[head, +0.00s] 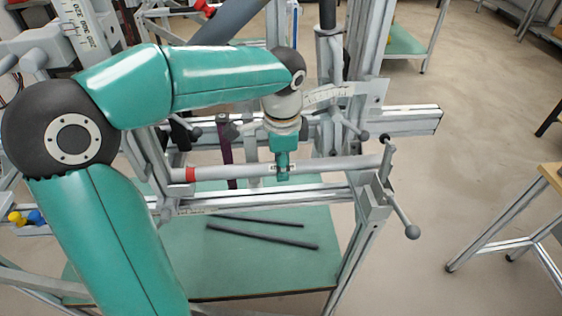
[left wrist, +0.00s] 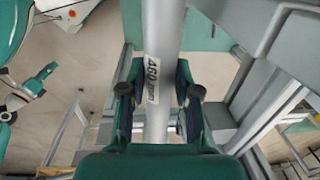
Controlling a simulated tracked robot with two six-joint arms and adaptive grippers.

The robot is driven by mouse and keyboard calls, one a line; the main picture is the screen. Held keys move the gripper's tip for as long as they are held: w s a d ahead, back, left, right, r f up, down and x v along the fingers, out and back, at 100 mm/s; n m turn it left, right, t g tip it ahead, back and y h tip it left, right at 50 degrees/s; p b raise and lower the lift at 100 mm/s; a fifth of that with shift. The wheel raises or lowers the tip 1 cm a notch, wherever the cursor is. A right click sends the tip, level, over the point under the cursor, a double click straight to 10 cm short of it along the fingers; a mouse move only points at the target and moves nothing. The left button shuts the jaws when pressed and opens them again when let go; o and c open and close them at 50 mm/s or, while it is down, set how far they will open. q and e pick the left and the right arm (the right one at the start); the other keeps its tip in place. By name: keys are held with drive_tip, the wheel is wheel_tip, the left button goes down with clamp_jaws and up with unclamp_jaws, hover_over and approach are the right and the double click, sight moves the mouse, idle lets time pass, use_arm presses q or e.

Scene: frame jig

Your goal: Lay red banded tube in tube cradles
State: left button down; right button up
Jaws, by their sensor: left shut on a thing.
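The red banded tube (head: 235,171) is a long grey tube with a red band near its left end. It lies roughly level across the frame in the head view. My left gripper (head: 283,172) comes down from above and is shut around its middle. I cannot identify my right gripper.
Below is a green shelf (head: 185,255) with two dark rods (head: 265,237) on it. Metal frame rails (head: 415,120) and posts stand close behind and around the tube. A wooden-topped table (head: 552,175) stands at the right, with open floor between.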

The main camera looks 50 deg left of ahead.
use_arm(q)
drive_tip(key=c, duration=0.7)
unclamp_jaws()
drive_tip(key=shift+c, duration=0.2)
